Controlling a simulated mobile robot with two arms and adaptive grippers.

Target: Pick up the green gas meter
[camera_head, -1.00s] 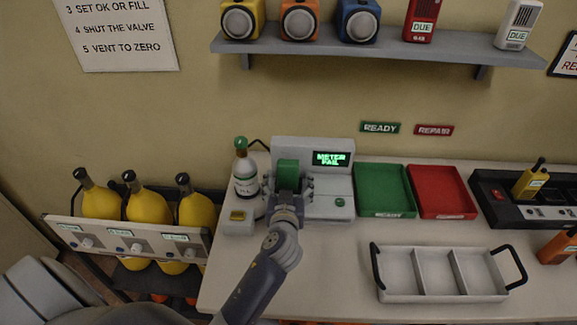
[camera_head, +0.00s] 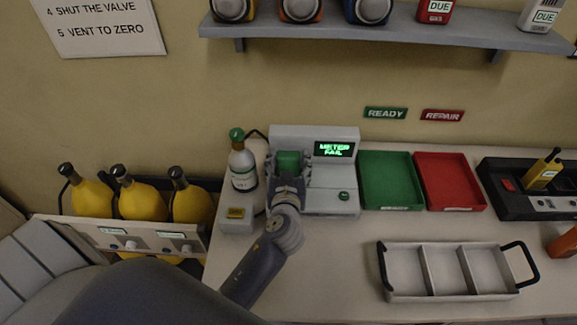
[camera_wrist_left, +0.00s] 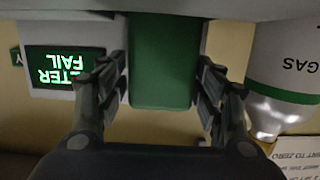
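The green gas meter (camera_head: 289,162) is seated upright at the left part of the grey test station (camera_head: 332,199), whose screen reads "METER FAIL". My left gripper (camera_head: 289,172) is at the meter, with one finger on each side of it. In the left wrist view the green meter (camera_wrist_left: 164,62) fills the space between the fingers (camera_wrist_left: 163,80), with only narrow gaps at its sides; the fingers look open, and firm contact does not show. My right gripper is not in view.
A gas bottle (camera_head: 243,168) stands close left of the station. A green tray (camera_head: 418,181) and a red tray (camera_head: 476,180) lie to its right, both empty. A grey three-part carrier (camera_head: 452,297) stands in front. Yellow cylinders (camera_head: 141,202) are at left.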

